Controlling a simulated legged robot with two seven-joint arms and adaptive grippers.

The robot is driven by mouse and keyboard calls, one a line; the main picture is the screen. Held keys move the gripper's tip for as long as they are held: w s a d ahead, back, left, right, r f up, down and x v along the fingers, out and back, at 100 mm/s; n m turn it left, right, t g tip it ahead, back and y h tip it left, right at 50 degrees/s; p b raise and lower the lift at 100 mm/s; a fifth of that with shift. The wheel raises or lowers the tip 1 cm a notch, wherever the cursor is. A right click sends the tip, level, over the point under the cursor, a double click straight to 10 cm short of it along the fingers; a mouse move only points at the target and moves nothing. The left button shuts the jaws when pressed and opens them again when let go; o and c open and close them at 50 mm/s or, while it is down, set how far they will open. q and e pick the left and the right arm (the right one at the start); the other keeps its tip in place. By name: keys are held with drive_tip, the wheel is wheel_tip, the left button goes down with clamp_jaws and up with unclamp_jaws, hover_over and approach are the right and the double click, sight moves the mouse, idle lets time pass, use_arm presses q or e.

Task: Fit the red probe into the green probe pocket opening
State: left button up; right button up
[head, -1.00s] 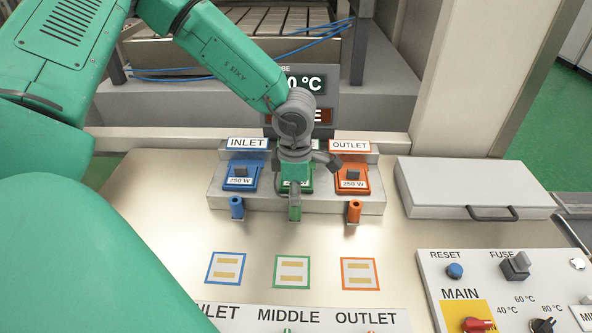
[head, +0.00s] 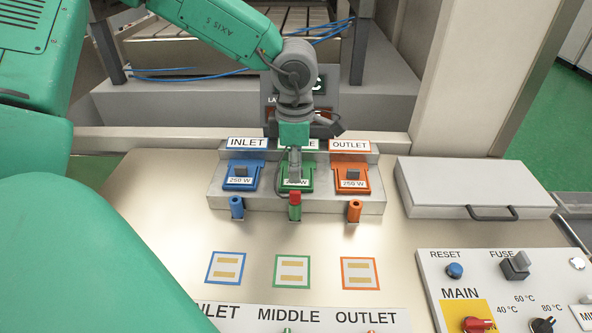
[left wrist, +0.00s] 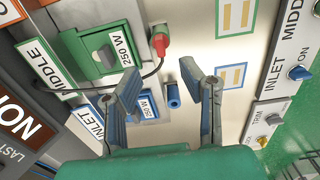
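The red probe (head: 295,197) stands upright at the mouth of the green probe pocket (head: 295,213), in the middle of the row. Its red end shows above the green tube. How deep it sits cannot be told. In the left wrist view the red probe (left wrist: 160,42) has a dark cable running off it. My left gripper (head: 295,172) is just behind and above the probe in the head view. In the left wrist view its two fingers (left wrist: 162,78) are apart, with nothing between them, clear of the probe. My right gripper is not in view.
A blue pocket (head: 237,208) and an orange pocket (head: 355,211) flank the green one. Blue, green and orange 250 W blocks stand behind them. A grey lidded box (head: 474,187) and a switch panel (head: 500,290) lie right. The metal plate in front is clear.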

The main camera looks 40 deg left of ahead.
use_arm(q)
drive_tip(key=shift+r, duration=1.6)
drive_tip(key=shift+f, duration=0.1)
